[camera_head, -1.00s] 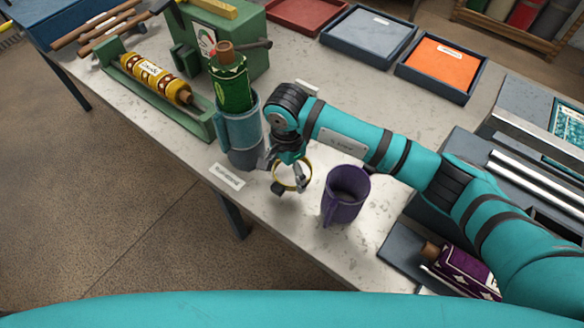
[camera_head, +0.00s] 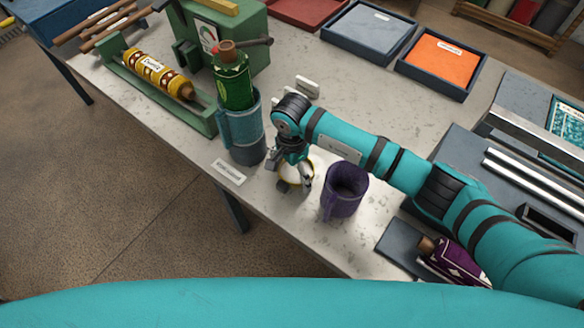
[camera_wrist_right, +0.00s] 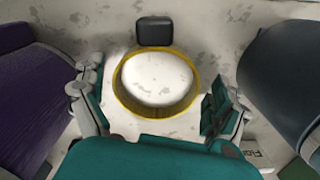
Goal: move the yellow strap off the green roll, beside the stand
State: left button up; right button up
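The yellow strap (camera_head: 283,184) is a round band on the pale tabletop, between the blue-grey stand (camera_head: 243,132) and a purple cup-like holder. The right wrist view shows it as a ring (camera_wrist_right: 120,98) with a dark block (camera_wrist_right: 155,31) at its far edge. The green roll (camera_head: 233,84) stands upright in the stand, with no strap around its visible part. My right gripper (camera_head: 289,174) is low over the strap. In the wrist view its fingers (camera_wrist_right: 157,97) are spread on either side of the ring, with small gaps. My left gripper is not in view.
The purple holder (camera_head: 344,190) is close on the right of my right gripper. A label card (camera_head: 229,172) lies in front of the stand. A yellow patterned roll (camera_head: 155,75) lies in a green cradle behind left. Trays (camera_head: 440,65) sit at the back; the central tabletop is clear.

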jog(key=shift+r, duration=0.15)
notch_tip(320, 180, up, 12)
jog(key=b, duration=0.3)
